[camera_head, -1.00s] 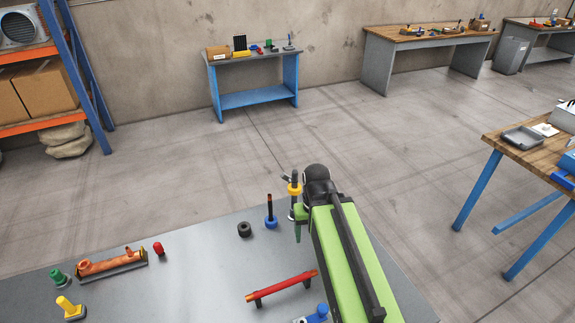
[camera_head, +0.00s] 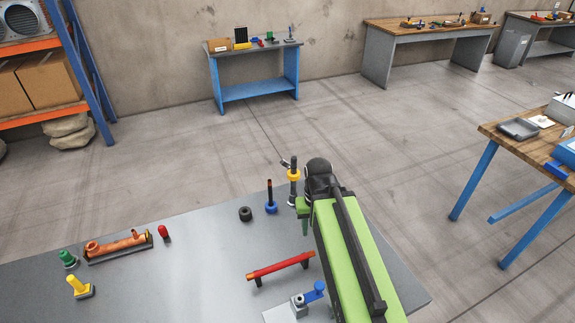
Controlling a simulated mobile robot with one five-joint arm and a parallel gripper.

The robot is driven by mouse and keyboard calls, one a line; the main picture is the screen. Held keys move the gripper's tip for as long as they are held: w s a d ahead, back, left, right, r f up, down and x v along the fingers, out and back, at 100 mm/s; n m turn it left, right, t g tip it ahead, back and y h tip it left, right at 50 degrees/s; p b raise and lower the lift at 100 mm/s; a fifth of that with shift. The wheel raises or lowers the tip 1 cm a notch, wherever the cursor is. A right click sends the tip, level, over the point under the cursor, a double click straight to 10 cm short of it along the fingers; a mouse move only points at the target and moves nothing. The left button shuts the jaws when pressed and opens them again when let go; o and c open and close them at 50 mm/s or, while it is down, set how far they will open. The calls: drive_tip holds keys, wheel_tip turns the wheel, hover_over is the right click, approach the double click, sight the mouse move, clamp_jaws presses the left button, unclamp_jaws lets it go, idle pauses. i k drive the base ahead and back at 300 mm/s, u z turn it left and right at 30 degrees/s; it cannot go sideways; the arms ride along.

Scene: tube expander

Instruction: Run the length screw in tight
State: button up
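A dark upright tool (camera_head: 293,189) with a yellow collar (camera_head: 294,175) stands near the back edge of the grey bench. A small dark and silver piece (camera_head: 287,162) sticks out near its top. Which part is the length screw, I cannot tell at this size. My gripper (camera_head: 304,214), with green fingers, is just right of the tool, low beside its shaft. Whether it touches the tool is unclear. My dark wrist and green arm hide the far side, and the finger gap does not show.
Left of the tool stand a blue-based dark rod (camera_head: 270,195) and a black ring (camera_head: 245,214). A red bar on supports (camera_head: 280,267) and a blue-handled clamp (camera_head: 314,293) lie in front. A copper tube piece (camera_head: 117,246) lies left. The bench's middle (camera_head: 200,270) is clear.

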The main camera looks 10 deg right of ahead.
sight(285, 164)
drive_tip(key=z, duration=2.5)
drive_tip(key=i, duration=3)
drive_tip(key=u, duration=0.25)
drive_tip(key=k, duration=0.1)
drive_tip(key=u, duration=2.7)
drive_tip(key=i, duration=2.45)
